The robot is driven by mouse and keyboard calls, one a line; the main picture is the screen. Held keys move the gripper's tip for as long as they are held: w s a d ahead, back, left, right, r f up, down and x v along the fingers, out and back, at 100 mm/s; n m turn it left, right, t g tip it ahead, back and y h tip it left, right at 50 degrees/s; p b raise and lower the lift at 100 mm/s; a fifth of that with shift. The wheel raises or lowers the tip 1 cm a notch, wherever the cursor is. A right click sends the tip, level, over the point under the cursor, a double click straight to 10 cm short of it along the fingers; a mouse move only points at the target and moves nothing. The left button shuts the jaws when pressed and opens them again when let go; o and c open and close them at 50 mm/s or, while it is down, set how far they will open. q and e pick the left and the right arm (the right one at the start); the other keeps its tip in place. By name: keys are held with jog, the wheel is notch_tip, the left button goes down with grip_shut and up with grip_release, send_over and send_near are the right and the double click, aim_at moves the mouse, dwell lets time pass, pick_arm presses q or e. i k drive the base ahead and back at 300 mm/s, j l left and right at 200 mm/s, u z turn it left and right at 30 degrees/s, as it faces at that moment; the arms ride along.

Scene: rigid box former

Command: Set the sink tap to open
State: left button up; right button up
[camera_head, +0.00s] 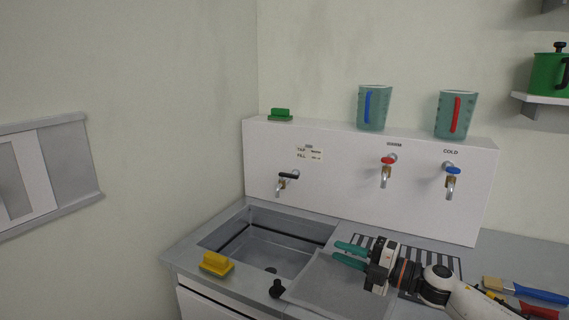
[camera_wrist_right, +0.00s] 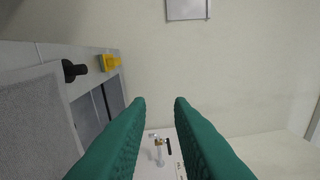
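The sink tap (camera_head: 286,181) is on the white back panel above the sink, at the left of three taps, with a black lever on top. No water shows at its spout. It also appears small in the right wrist view (camera_wrist_right: 160,153), between my fingers and beyond them. My right gripper (camera_head: 341,253) has teal fingers spread apart with nothing between them. It is over the counter at the sink's right side, lower than the tap and apart from it. The fingers also show in the right wrist view (camera_wrist_right: 160,104). My left gripper is not in view.
The sink basin (camera_head: 265,250) is empty. A yellow sponge-like block (camera_head: 216,263) and a black knob (camera_head: 277,289) are at its front edge. Red-handled (camera_head: 387,163) and blue-handled (camera_head: 452,169) taps are to the right. Two jugs (camera_head: 374,107) (camera_head: 456,114) stand on the panel's top.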

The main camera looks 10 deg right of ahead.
aim_at(282, 175)
jog(key=i, duration=1.15)
